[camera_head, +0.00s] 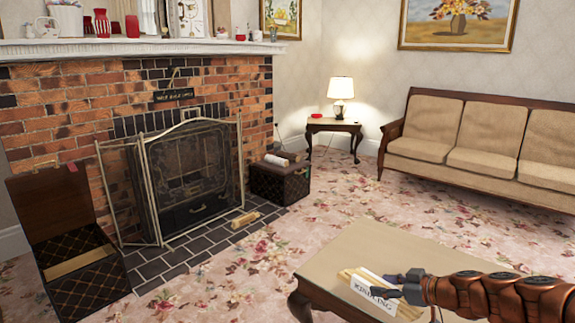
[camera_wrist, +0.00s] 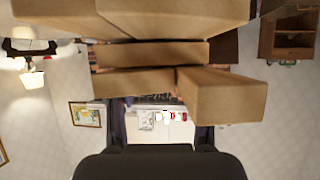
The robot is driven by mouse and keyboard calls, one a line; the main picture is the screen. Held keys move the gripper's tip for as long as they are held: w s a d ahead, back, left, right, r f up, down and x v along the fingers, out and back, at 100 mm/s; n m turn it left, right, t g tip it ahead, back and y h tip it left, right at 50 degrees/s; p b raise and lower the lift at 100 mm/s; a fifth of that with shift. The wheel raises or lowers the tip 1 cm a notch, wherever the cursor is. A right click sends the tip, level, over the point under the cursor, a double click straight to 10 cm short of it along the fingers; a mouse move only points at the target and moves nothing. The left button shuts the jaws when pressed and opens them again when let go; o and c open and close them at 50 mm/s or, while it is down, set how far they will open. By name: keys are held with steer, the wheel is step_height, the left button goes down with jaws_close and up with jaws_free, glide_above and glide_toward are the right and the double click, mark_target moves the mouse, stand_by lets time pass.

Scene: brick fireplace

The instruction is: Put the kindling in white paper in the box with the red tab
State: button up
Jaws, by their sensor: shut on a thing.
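The kindling in white paper (camera_head: 374,293) is a bundle of pale sticks with a "KINDLING" label, seen over the coffee table in the head view. My gripper (camera_head: 405,285) is shut on its right side. I cannot tell whether the bundle touches the table.
The coffee table (camera_head: 335,250) is at front right. A dark box (camera_head: 280,187) with logs on top stands right of the fireplace screen (camera_head: 185,180). Another small wood bundle (camera_head: 245,218) lies on the hearth tiles (camera_head: 195,250). Floral carpet (camera_head: 270,255) is clear between hearth and table.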

mark_target(352, 273)
steer(key=w+a+m+t+h, duration=0.1)
steer(key=w+a+f+m+h, duration=0.1)
steer(key=w+a+m+h, duration=0.1)
steer(key=w+a+m+t+h, duration=0.1)
steer(key=w+a+m+h, duration=0.1)
steer(key=shift+w+a+f+t, duration=0.1)
steer(key=shift+f+t, duration=0.2)
steer(key=shift+f, duration=0.05)
steer(key=shift+w+a+f+m+h, duration=0.2)
steer(key=shift+w+a+m+h, duration=0.3)
steer(key=shift+w+m+h, duration=0.2)
steer(key=shift+w+a+f+m+h, duration=0.2)
steer(key=shift+w+a+m+h, duration=0.35)
steer(key=shift+m+h, duration=0.2)
steer(key=shift+d, duration=0.15)
step_height(352, 273, up, 37)
steer(key=p, duration=3.7)
steer(key=v, duration=0.6)
steer(key=shift+s, duration=0.1)
